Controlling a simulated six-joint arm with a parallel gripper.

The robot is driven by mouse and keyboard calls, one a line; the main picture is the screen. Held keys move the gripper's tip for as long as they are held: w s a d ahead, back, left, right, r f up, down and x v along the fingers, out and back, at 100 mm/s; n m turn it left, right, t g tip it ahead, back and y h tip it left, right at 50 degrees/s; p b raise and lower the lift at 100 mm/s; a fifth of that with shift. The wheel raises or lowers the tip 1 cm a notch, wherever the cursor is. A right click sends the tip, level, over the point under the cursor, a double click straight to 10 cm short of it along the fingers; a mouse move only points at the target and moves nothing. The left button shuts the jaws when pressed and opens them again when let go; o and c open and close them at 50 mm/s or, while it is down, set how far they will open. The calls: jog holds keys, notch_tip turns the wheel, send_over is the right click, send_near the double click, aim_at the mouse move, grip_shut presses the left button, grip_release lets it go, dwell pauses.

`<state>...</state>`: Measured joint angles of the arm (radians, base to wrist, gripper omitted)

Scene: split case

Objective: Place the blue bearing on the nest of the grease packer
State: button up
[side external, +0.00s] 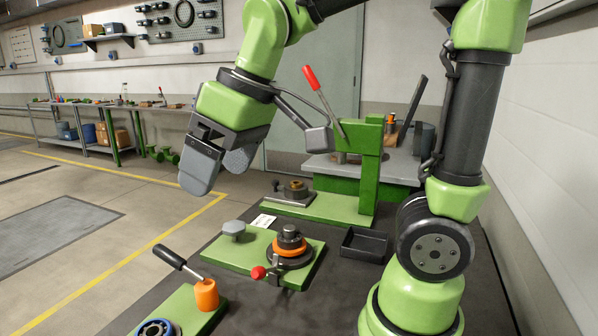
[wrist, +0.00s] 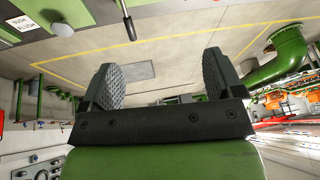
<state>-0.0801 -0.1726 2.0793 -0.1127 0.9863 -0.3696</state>
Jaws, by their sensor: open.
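A blue-ringed bearing (side external: 157,329) shows at the bottom edge of the side view, partly cut off. It appears to lie on the front end of a green base (side external: 190,306). That base carries an orange cylinder (side external: 206,295) and a black-handled lever (side external: 170,257); it may be the grease packer. Whether the bearing sits in a nest there, I cannot tell. My gripper (side external: 215,172) is open and empty, raised well above and behind the bearing. In the wrist view my gripper (wrist: 160,78) has its fingers wide apart with only distant floor between them.
A second green base holds an orange-ringed fixture (side external: 290,247) with a red knob and a grey post (side external: 234,229). A black tray (side external: 363,244) lies to its right. A green press (side external: 369,170) with a red-handled lever stands behind. The bench's left side borders open floor.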

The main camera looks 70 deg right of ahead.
jog(key=s+d+m+t, duration=0.1)
jog(key=s+m+t, duration=0.1)
jog(key=s+m, duration=0.3)
jog(key=shift+s+t, duration=0.4)
jog(key=shift+s, duration=2)
